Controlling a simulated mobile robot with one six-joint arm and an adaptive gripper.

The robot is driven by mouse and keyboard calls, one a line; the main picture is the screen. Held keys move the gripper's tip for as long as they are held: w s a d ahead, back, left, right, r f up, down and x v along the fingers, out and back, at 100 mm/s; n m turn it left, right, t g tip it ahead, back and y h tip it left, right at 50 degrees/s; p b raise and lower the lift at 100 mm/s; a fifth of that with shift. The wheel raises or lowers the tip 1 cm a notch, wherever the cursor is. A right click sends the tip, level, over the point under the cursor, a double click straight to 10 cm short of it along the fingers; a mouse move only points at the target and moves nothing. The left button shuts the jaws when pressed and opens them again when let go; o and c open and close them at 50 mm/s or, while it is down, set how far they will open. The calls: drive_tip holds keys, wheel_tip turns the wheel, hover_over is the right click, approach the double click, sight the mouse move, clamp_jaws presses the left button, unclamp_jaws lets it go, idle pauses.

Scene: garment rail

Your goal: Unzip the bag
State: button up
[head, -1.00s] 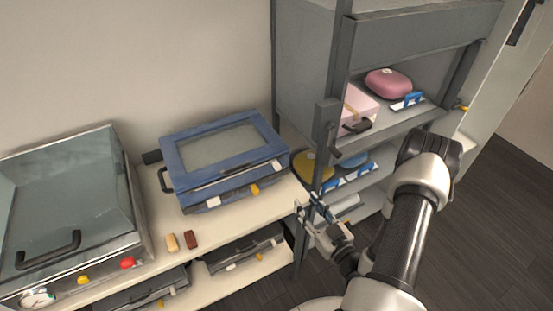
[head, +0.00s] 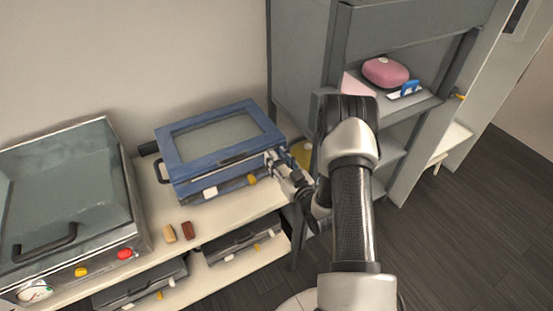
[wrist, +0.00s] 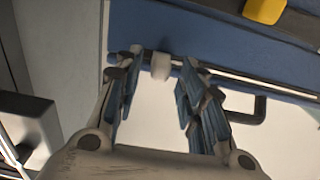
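The blue bag (head: 172,150) is a box-like case with a grey window on top, lying on the shelf top. A dark seam runs along its front edge, with a white tab (head: 210,192) and a yellow tab (head: 252,180) below it. My gripper (head: 275,158) is at the bag's front right corner. In the wrist view my gripper (wrist: 162,60) is open, its blue-padded fingers apart. A small white pull (wrist: 160,66) on the dark seam shows between the fingertips, with a gap visible on its right. I cannot tell whether either finger touches it.
A clear-lidded machine (head: 60,190) stands left on the shelf. Two small blocks, tan (head: 169,233) and brown (head: 187,230), lie in front of the bag. A grey cabinet (head: 300,70) rises close on the right, holding a pink pouch (head: 385,72).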

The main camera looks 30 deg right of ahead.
drive_tip(key=shift+w, duration=0.4)
drive_tip(key=shift+c, duration=0.2)
clamp_jaws()
idle(0.4)
